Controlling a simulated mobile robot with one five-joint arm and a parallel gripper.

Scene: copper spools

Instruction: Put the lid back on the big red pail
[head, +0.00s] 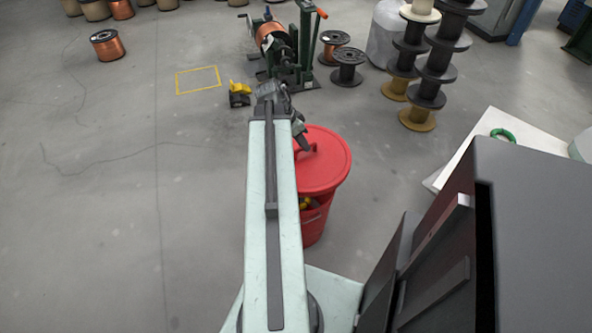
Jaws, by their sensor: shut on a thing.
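The big red pail (316,226) stands on the floor to the right of my arm, and my arm hides its left part. Its round red lid (330,173) is over the pail's top, with part of the pail's opening showing below the lid's near edge. Something yellow and dark (306,203) shows inside there. My gripper (301,147) is shut on the lid at its raised handle. I cannot tell exactly how high the lid is above the rim.
A winding machine (285,50) stands beyond, with a yellow and black object (239,94) near it. Stacked dark spools (438,65) stand at the upper right. The left floor is mostly clear.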

